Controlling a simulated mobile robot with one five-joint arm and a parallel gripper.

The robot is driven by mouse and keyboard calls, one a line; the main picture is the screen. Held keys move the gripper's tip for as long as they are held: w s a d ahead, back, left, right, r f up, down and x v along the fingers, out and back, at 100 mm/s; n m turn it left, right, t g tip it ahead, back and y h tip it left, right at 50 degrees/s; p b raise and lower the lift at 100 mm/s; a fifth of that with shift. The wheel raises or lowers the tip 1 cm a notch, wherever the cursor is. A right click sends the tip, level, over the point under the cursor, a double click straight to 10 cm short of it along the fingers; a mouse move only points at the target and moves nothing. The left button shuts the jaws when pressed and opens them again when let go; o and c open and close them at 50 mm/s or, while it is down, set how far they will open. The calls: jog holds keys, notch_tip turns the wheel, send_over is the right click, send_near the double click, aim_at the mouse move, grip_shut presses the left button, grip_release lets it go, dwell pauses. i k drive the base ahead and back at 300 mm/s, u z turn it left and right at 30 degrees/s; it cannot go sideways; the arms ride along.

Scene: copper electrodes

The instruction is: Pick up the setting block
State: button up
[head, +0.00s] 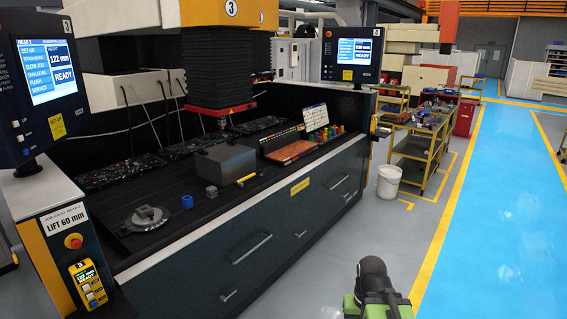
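No block carries a readable label, so I cannot tell for sure which is the setting block. A small grey block (211,192) sits on the dark machine bed in front of a large dark grey block (225,166). A small blue block (187,202) with a dark opening sits just left of the small grey one. Another grey block (151,213) rests on a round metal plate (135,225) near the bed's left end. Part of my arm, black and green, shows at the bottom right, well away from the bed. My gripper's fingers are not visible.
A yellow-handled tool (246,179) lies right of the small grey block. A red machine head (222,112) hangs above the bed. Drawers (250,250) front the bench. A white bucket (388,182) and yellow cart (420,150) stand right. The blue aisle (500,220) is clear.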

aim_at(211, 193)
jog(key=i, duration=4.45)
jog(key=z, duration=5.85)
jog(key=i, duration=0.1)
jog(key=z, duration=2.5)
jog(key=k, duration=0.15)
jog(key=u, duration=0.45)
jog(key=i, duration=0.9)
jog(key=u, duration=0.2)
jog(key=k, duration=0.8)
jog(key=z, duration=0.1)
